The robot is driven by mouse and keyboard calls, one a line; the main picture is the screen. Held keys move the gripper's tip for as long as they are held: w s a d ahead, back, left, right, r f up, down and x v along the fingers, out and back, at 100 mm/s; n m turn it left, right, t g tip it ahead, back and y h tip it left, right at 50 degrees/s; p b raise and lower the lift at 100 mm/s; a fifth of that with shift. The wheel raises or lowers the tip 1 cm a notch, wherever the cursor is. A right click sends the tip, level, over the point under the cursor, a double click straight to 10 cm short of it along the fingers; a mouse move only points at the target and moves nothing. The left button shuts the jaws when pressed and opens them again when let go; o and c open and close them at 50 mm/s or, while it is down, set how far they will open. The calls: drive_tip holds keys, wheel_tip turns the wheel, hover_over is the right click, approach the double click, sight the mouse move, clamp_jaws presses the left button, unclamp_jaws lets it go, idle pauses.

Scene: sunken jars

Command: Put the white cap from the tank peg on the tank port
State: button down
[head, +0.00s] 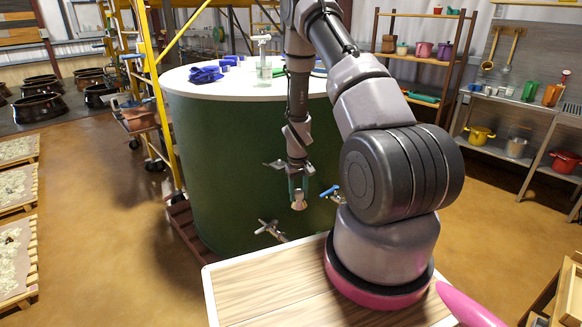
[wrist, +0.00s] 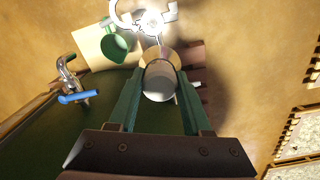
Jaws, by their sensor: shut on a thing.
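My gripper (head: 298,192) points down in front of the green tank (head: 225,165). Its green fingers (wrist: 160,80) are shut on a pale round piece, which looks like the white cap (wrist: 158,86). In the head view the cap (head: 299,203) shows small and pale below the fingertips. A metal tap with a blue handle (head: 330,192) is on the tank side, right of my gripper; it also shows in the wrist view (wrist: 76,97). Another metal fitting (head: 270,229) sticks out lower on the tank, below left of my gripper. I cannot tell which fitting is the port or the peg.
Blue items (head: 206,74) and a glass jar (head: 264,66) stand on the white tank top. A yellow ladder (head: 160,95) stands left of the tank. In the wrist view, a green cup-like thing (wrist: 116,46) and a bright metal piece (wrist: 150,22) lie beyond the fingertips.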

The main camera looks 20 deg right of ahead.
drive_tip(key=s+d+f, duration=0.1)
drive_tip(key=f, duration=0.4)
drive_tip(key=s+d+f, duration=0.1)
drive_tip(key=f, duration=0.5)
drive_tip(key=s+d+f, duration=0.1)
drive_tip(key=s+f, duration=0.1)
drive_tip(key=f, duration=0.3)
drive_tip(key=shift+d+f, duration=0.15)
drive_tip(key=shift+f, duration=0.7)
drive_tip(key=shift+f, duration=0.15)
drive_tip(key=shift+f, duration=0.6)
drive_tip(key=shift+f, duration=0.1)
drive_tip(key=shift+s+f, duration=0.1)
drive_tip(key=shift+f, duration=0.15)
drive_tip(key=shift+c, duration=1.3)
unclamp_jaws()
